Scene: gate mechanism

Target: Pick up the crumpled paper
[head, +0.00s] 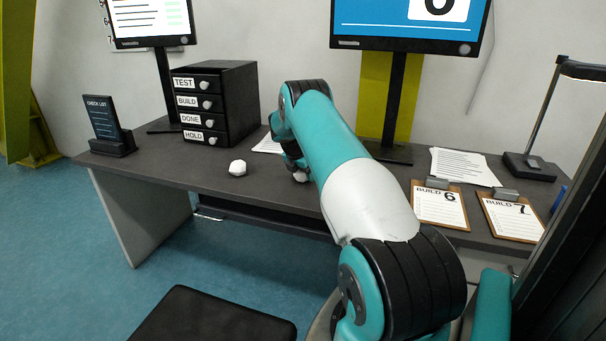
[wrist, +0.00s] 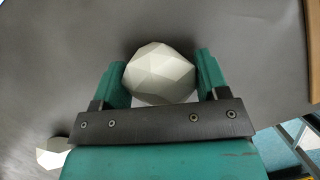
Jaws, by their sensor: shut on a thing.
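A crumpled paper ball (wrist: 160,74), white and faceted, sits between the two green fingers of my gripper (wrist: 161,82) in the wrist view. The fingers are shut on it, one on each side. In the head view this ball (head: 300,176) shows only in part below my gripper, close to the desk top; my arm hides much of it. Whether it touches the desk I cannot tell. A second crumpled paper ball (head: 237,168) lies on the desk to the left. A white piece at the lower left of the wrist view (wrist: 52,153) is partly hidden by my gripper.
A black drawer unit (head: 215,103) labelled TEST, BUILD, DONE and HOLD stands at the back left of the desk (head: 190,172). A check list stand (head: 104,126) is at the left end. Clipboards (head: 439,206) and a lamp (head: 530,165) are at the right. A dark stool (head: 212,318) stands in front.

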